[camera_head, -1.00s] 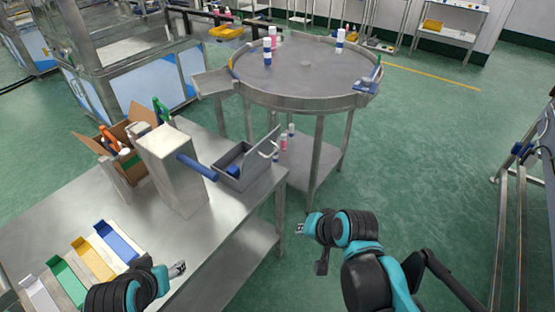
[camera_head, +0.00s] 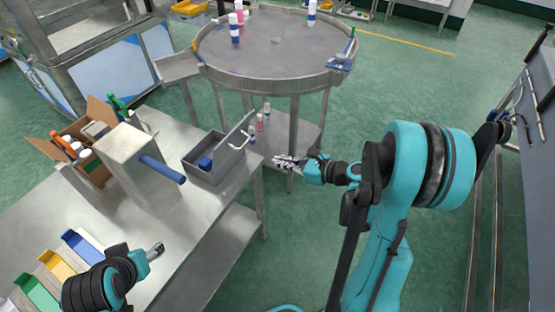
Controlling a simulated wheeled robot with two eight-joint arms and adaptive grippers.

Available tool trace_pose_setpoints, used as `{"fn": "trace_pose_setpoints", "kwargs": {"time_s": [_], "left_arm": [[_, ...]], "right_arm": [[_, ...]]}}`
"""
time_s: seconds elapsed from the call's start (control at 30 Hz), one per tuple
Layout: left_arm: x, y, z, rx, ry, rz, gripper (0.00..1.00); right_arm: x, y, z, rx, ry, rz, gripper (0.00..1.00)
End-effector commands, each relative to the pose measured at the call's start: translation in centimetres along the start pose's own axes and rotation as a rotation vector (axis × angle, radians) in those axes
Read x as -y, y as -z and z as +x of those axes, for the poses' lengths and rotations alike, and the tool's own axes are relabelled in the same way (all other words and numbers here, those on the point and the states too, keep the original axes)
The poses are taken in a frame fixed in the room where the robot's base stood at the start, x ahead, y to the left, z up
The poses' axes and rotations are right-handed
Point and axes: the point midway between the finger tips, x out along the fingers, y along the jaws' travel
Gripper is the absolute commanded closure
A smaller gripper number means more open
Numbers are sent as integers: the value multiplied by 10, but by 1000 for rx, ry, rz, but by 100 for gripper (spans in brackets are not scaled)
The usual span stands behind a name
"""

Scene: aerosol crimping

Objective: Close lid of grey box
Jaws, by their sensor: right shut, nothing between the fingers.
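The grey box (camera_head: 207,174) stands on the steel table near its right edge. Its lid (camera_head: 237,146) is open, tilted up on the right side, with a light handle on its outer face. A blue item (camera_head: 205,163) lies inside the box. My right gripper (camera_head: 279,161) is shut and empty, to the right of the lid and handle, apart from them beyond the table edge. My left gripper (camera_head: 157,249) is over the front of the table, well in front of the box; its fingers are too small to tell open from shut.
A steel post with a blue bar (camera_head: 162,170) stands left of the box. Coloured trays (camera_head: 83,248) lie at the front left. A round steel table (camera_head: 275,60) with bottles stands at the back.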

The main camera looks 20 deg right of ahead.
Motion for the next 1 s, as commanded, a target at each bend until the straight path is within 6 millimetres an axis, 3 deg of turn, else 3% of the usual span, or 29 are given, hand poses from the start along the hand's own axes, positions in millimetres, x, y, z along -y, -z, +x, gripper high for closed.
{"fn": "trace_pose_setpoints", "kwargs": {"time_s": [0.33, 0.4, 0.63, 1.0], "left_arm": [[0, -12, 17, 0, 0, 0, 42], [0, -12, 17, 0, 0, 0, 42], [0, -13, 19, 0, 0, 0, 42], [0, -14, 19, 0, 0, 0, 42]], "right_arm": [[-1, 2, 77, -1, -4, -4, 100], [-1, -8, 84, -1, -3, -3, 100], [0, -25, 100, -2, 0, -3, 100], [0, -28, 102, -2, 0, -3, 100]]}}
